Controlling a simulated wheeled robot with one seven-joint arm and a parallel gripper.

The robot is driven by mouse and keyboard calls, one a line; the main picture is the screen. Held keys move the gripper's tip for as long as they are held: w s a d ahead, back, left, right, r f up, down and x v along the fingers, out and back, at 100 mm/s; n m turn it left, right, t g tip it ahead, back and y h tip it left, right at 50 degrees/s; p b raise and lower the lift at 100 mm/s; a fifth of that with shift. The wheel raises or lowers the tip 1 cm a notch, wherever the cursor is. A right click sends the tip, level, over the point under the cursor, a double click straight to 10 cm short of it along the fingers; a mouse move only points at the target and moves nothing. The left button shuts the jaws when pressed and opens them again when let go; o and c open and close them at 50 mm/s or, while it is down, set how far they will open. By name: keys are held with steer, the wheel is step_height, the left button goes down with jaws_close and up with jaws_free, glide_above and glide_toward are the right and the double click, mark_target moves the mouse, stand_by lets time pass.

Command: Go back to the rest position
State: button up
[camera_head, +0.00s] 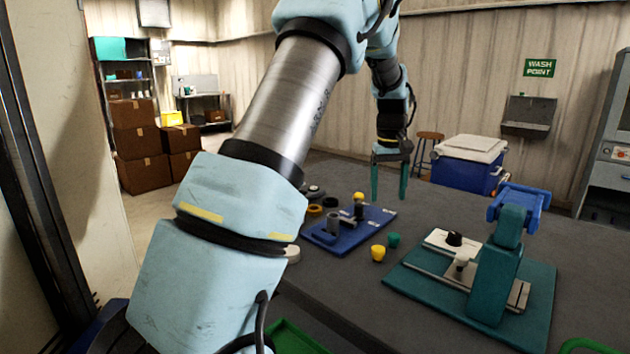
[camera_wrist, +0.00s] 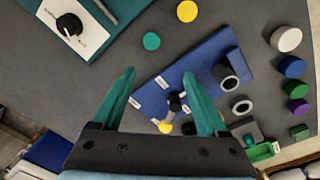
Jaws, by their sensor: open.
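My gripper (camera_head: 389,190) is open and empty, fingers pointing down, above the far part of the grey table (camera_head: 345,277). In the wrist view its green fingers (camera_wrist: 159,76) are spread apart with nothing between the tips. Below lies a blue board (camera_head: 323,239), also in the wrist view (camera_wrist: 150,92), with white labels, grey ring-shaped parts and a dark post on it. The gripper appears clear of the board and its parts. My arm crosses the head view and hides part of the table's left side.
A yellow knob (camera_head: 378,253) and a green knob (camera_head: 393,240) stand right of the board. A teal press-like fixture (camera_head: 497,265) stands on a teal base at right. Several coloured caps, one purple (camera_wrist: 297,89), lie beyond the board. A blue cooler (camera_head: 466,174) stands behind the table.

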steer(key=s+a+f, duration=0.1)
steer(key=s+a, duration=0.2)
steer(key=a, duration=0.4)
steer(key=s+a, duration=0.4)
steer(key=a, duration=0.4)
steer(key=s+a+f+m+t, duration=0.1)
steer(key=s+a+f, duration=0.3)
steer(key=s+a, duration=0.7)
steer(key=s, duration=0.3)
steer(key=shift+s+m, duration=0.3)
steer(key=shift+m, duration=0.1)
